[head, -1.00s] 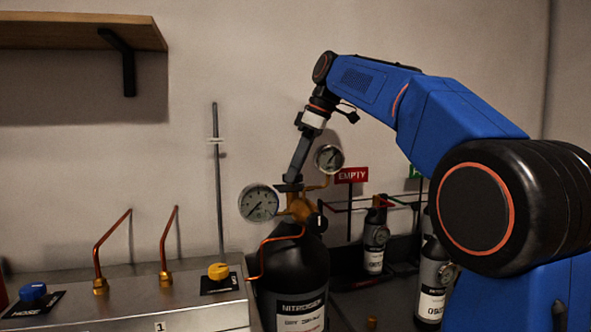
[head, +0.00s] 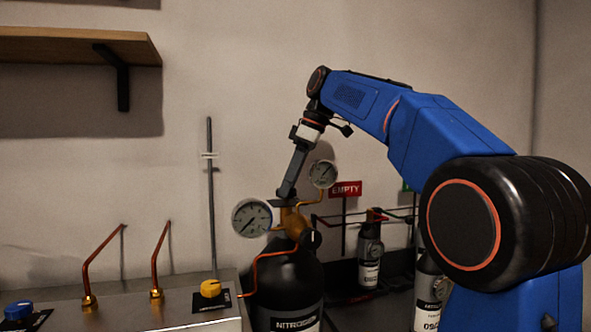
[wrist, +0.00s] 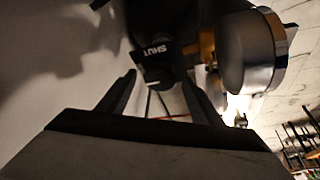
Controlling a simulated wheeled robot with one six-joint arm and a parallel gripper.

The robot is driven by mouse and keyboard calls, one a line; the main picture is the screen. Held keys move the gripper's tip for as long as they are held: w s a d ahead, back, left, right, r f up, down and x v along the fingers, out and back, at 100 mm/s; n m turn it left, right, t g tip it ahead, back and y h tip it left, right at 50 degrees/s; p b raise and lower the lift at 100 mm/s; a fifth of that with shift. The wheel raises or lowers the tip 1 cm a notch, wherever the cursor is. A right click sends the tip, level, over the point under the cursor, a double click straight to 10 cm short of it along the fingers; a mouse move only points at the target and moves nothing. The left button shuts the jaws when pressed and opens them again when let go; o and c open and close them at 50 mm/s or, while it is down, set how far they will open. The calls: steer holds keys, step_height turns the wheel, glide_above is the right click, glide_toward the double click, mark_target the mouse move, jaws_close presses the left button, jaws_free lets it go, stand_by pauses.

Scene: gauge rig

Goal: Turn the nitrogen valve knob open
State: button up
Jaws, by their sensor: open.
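The black nitrogen cylinder (head: 287,278) stands at the middle with a brass regulator (head: 292,220) and two round gauges on top. My gripper (head: 285,196) points down at the regulator's top. In the wrist view its two fingers (wrist: 160,98) are open, with a dark round knob (wrist: 155,77) with a white mark between them, a little beyond the tips. A dark tag reading SHUT (wrist: 153,50) sits at the knob. I cannot tell whether the fingers touch the knob. In the head view a black part with a white mark (head: 311,238) shows at the regulator's lower right.
The large gauge (head: 252,218) is close to my gripper's left and the small gauge (head: 323,174) to its right. A copper pipe (head: 258,257) runs to the metal panel with a yellow knob (head: 210,288). Smaller bottles (head: 370,255) stand right, by a red EMPTY sign (head: 345,189).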

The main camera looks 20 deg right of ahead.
steer(key=v, duration=1.1)
steer(key=shift+r, duration=0.25)
steer(key=shift+d, duration=0.15)
